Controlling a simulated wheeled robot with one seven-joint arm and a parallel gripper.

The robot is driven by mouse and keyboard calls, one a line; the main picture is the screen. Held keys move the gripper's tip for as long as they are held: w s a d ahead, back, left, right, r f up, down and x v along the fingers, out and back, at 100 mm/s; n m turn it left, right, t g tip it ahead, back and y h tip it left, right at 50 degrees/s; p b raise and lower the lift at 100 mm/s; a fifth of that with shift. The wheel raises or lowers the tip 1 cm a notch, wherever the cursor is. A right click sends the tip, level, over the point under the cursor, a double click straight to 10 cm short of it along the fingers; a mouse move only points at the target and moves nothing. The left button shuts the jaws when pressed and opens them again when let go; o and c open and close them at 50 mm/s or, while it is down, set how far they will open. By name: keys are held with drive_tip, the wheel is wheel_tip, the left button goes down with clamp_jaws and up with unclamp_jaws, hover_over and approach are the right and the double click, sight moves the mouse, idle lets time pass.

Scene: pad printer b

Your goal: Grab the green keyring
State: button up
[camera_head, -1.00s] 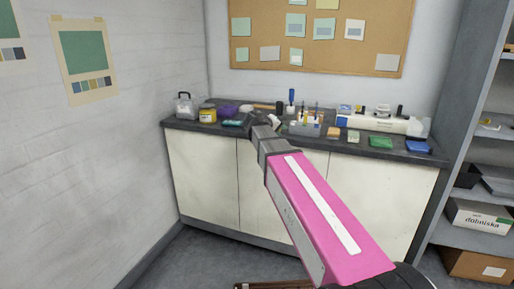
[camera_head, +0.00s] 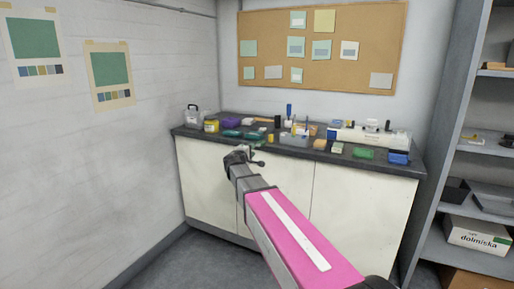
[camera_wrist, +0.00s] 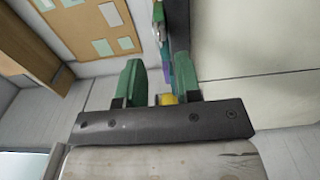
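I cannot pick out a green keyring for certain. Small teal-green items (camera_head: 232,133) lie on the dark countertop (camera_head: 310,154), left of its middle, too small to identify. A green block-like item (camera_head: 363,153) lies near the front edge at the right. My gripper (camera_head: 238,152) is in front of the counter's front edge, left of its middle. In the wrist view its two green fingers (camera_wrist: 158,65) stand apart, with no object clearly held. A yellow piece (camera_wrist: 167,98) shows low between them; I cannot tell what it is.
The counter also holds a clear container (camera_head: 192,117), a yellow jar (camera_head: 211,126), a purple item (camera_head: 231,123), a grey tool holder (camera_head: 295,139) and a blue item (camera_head: 398,157). A shelf unit (camera_head: 440,130) stands at the right. A wall is at the left.

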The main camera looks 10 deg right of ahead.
sight(258, 146)
drive_tip(key=shift+x, duration=3.55)
drive_tip(key=shift+c, duration=0.2)
clamp_jaws()
wheel_tip(258, 146, up, 2)
drive_tip(key=shift+r, duration=0.25)
drive_tip(key=s+a+r, duration=0.5)
drive_tip(key=s+a, duration=0.3)
drive_tip(key=s, duration=0.3)
drive_tip(key=shift+s, duration=0.2)
